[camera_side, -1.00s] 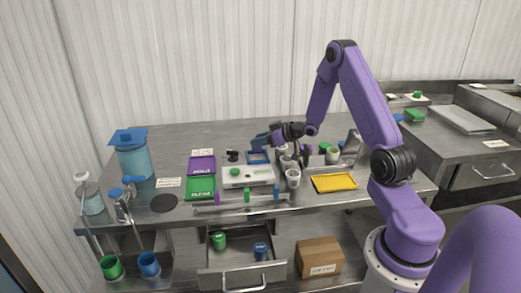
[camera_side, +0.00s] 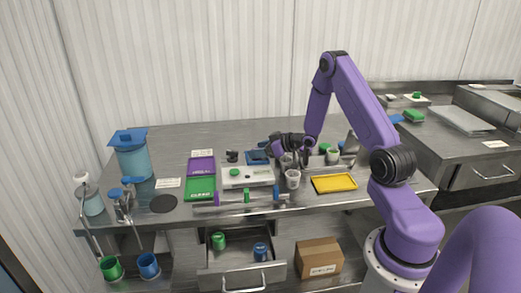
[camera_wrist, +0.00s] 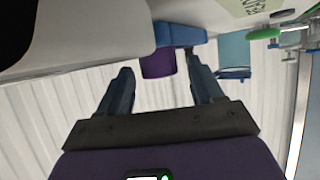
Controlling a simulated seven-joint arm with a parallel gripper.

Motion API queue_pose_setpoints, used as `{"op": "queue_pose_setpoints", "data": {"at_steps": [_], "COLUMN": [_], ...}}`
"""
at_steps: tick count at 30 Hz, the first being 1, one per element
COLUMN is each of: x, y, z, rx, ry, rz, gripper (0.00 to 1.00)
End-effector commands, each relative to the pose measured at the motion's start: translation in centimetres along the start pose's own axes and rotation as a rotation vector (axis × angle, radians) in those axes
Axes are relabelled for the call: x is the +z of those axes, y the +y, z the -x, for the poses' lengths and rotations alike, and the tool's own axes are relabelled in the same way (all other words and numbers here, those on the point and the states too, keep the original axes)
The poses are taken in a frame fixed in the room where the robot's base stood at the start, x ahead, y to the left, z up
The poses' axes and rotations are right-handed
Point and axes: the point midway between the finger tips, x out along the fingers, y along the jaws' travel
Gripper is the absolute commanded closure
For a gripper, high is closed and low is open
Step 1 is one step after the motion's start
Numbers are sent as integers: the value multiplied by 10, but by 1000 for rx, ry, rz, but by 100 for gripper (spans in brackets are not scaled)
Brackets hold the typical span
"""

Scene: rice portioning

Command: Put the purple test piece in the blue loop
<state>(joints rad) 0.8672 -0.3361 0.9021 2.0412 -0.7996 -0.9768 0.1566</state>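In the side view my gripper (camera_side: 272,147) is low over the table, pointing left, beside the blue tray (camera_side: 257,157). In the wrist view a purple object (camera_wrist: 157,65) shows past the fingers, against a blue part (camera_wrist: 182,35); I cannot tell whether it is the test piece. A small purple piece (camera_side: 216,198) stands at the left of the front rack. I cannot make out a blue loop for certain.
A white scale (camera_side: 247,177) stands at mid-table. Purple (camera_side: 201,165) and green (camera_side: 200,196) trays lie left of it, and a yellow tray (camera_side: 335,191) lies to the right. A cup (camera_side: 292,179) stands close to my gripper. An open drawer (camera_side: 241,276) juts out below.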

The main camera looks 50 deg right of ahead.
Motion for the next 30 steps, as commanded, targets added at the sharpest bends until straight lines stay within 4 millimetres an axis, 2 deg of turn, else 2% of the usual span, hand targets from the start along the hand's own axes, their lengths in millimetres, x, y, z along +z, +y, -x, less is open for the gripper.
{"op": "queue_pose_setpoints", "data": {"at_steps": [8,11,21,25,30], "x": [-3,-3,-3,-3,-3], "y": [1,1,1,1,0], "z": [6,21,88,106,119], "rx": [2,3,3,4,1], "ry": [0,-1,0,1,-1], "rz": [-1,-1,-1,0,1], "gripper": [34,34,34,34,34]}}
